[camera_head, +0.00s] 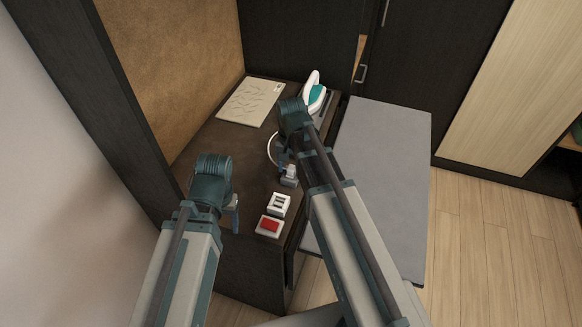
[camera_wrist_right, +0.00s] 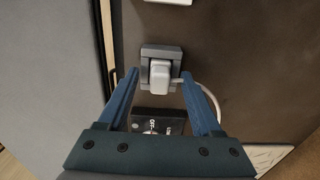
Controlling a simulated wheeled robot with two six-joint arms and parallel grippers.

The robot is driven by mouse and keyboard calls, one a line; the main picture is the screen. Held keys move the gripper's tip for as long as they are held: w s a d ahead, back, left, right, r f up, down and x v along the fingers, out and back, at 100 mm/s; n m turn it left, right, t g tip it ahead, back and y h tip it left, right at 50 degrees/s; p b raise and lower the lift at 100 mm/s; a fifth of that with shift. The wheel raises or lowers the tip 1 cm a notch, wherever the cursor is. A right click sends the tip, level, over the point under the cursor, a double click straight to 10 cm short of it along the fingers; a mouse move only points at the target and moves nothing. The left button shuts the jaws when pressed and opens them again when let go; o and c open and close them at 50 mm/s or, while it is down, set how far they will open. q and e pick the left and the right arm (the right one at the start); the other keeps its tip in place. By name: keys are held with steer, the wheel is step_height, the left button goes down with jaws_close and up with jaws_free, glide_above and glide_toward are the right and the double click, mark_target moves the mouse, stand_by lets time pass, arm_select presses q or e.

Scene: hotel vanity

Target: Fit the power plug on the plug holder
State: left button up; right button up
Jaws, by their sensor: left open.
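The white power plug (camera_wrist_right: 159,74) is at the grey square plug holder (camera_wrist_right: 172,53) in the right wrist view. It overlaps the holder's face and looks upright on it; how deep it sits I cannot tell. Its pale cable runs off to the right. My right gripper (camera_wrist_right: 160,78) is open, its blue fingers on either side of the plug with gaps to both sides. In the head view the plug (camera_head: 291,170) and holder (camera_head: 288,181) are just below my right gripper (camera_head: 285,166). My left gripper (camera_head: 235,213) is open and empty, left of the switches.
A white and teal iron (camera_head: 315,93) stands at the back. A pale panel (camera_head: 251,101) lies back left. A grey board (camera_head: 385,145) is at right.

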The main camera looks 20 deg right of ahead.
mark_target(291, 167)
arm_select(q)
steer(key=shift+r, duration=0.1)
arm_select(e)
steer(key=shift+r, duration=0.15)
arm_select(q)
step_height(291, 167, up, 14)
steer(key=p, duration=1.3)
steer(key=shift+f+p, duration=0.2)
steer(key=shift+p, duration=0.2)
arm_select(e)
step_height(291, 167, up, 14)
steer(key=shift+f, duration=0.2)
arm_select(q)
step_height(291, 167, down, 6)
steer(key=b, duration=0.6)
arm_select(e)
steer(key=s+a+f+n, duration=0.3)
steer(key=s+a+n, duration=0.2)
steer(key=s, duration=0.2)
steer(key=s+a+f+n+h, duration=0.1)
steer(key=s+a+f+n, duration=0.1)
steer(key=s+a+n, duration=0.3)
steer(key=shift+s+a+f+n, duration=0.3)
steer(key=shift+s+f, duration=0.1)
steer(key=shift+s, duration=0.75)
steer(key=shift+c, duration=0.2)
